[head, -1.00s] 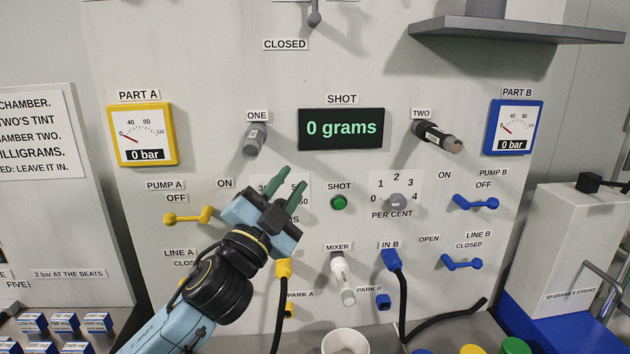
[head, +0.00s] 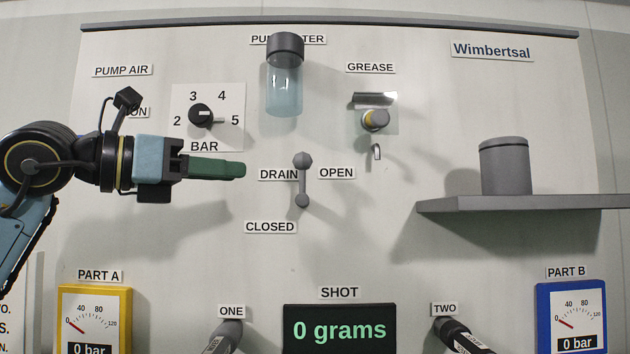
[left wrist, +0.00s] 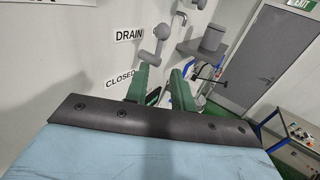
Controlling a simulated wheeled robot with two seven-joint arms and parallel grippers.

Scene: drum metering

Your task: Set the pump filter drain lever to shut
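The grey drain lever (head: 302,182) is on the wall panel under the pump filter, a clear bowl with a dark cap (head: 285,88). My right gripper is not in view.
A pressure knob (head: 201,115) is above my left gripper. The grease fitting (head: 375,120) is up and right of the lever. A grey shelf (head: 520,203) with a cylinder (head: 505,166) juts out at right. The shot display (head: 340,329) is below.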

